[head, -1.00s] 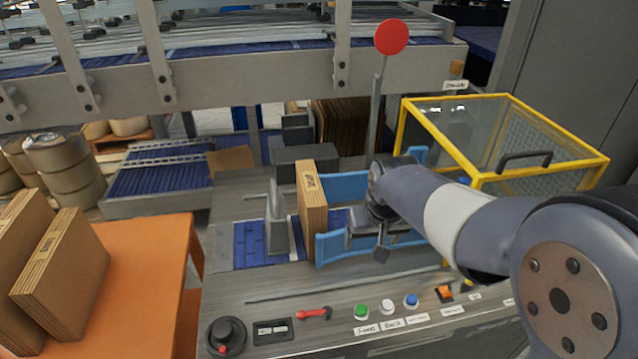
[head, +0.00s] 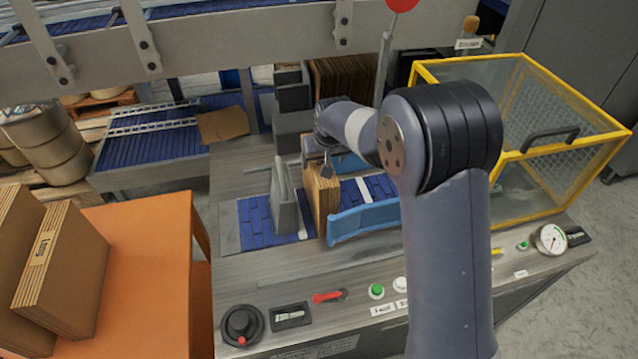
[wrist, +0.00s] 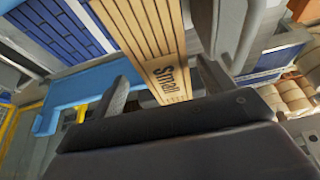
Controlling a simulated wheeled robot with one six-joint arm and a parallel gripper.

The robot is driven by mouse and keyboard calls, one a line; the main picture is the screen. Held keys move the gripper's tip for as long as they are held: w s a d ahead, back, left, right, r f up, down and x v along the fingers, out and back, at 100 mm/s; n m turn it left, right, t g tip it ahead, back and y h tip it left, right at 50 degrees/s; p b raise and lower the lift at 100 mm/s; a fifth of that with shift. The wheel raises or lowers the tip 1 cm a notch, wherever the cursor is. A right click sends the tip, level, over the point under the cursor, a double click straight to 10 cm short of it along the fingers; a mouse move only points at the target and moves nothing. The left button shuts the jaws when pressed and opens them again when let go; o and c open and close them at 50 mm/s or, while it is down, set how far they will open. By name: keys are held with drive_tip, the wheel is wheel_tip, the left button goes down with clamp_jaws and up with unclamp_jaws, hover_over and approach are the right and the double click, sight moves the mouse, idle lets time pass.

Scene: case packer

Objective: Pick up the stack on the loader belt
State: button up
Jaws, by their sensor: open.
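The stack (head: 320,208) of brown cardboard stands upright on the blue loader belt (head: 258,222), between a grey upright plate (head: 285,208) and blue guide rails (head: 365,220). My gripper (head: 325,168) is open above the top of the stack, partly hidden by my wrist and arm. In the wrist view the stack's layered top edge (wrist: 142,35) carries the label "Small". The fingertips (wrist: 165,85) show on either side of the labelled end, apart from each other. I cannot tell whether a finger touches the stack.
Two more cardboard stacks (head: 62,270) stand on an orange table (head: 140,290) at left. A yellow-framed clear guard (head: 510,150) stands at right. Knobs and buttons, including a green one (head: 376,291), line the front panel. A grey beam (head: 230,40) crosses above the back.

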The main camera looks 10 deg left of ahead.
sight(319, 163)
drive_tip(key=p+x, duration=0.1)
drive_tip(key=x, duration=0.1)
drive_tip(key=p+x, duration=0.1)
drive_tip(key=x, duration=0.1)
drive_tip(key=shift+w+a+r, duration=0.15)
drive_tip(key=shift+w+a, duration=0.1)
drive_tip(key=shift+a, duration=0.15)
drive_tip(key=shift+w+a+f, duration=0.1)
drive_tip(key=shift+w+f, duration=0.1)
drive_tip(key=shift+f, duration=0.4)
drive_tip(key=shift+f+b, duration=0.2)
drive_tip(key=shift+b, duration=0.25)
drive_tip(key=shift+c, duration=0.3)
clamp_jaws()
idle(0.4)
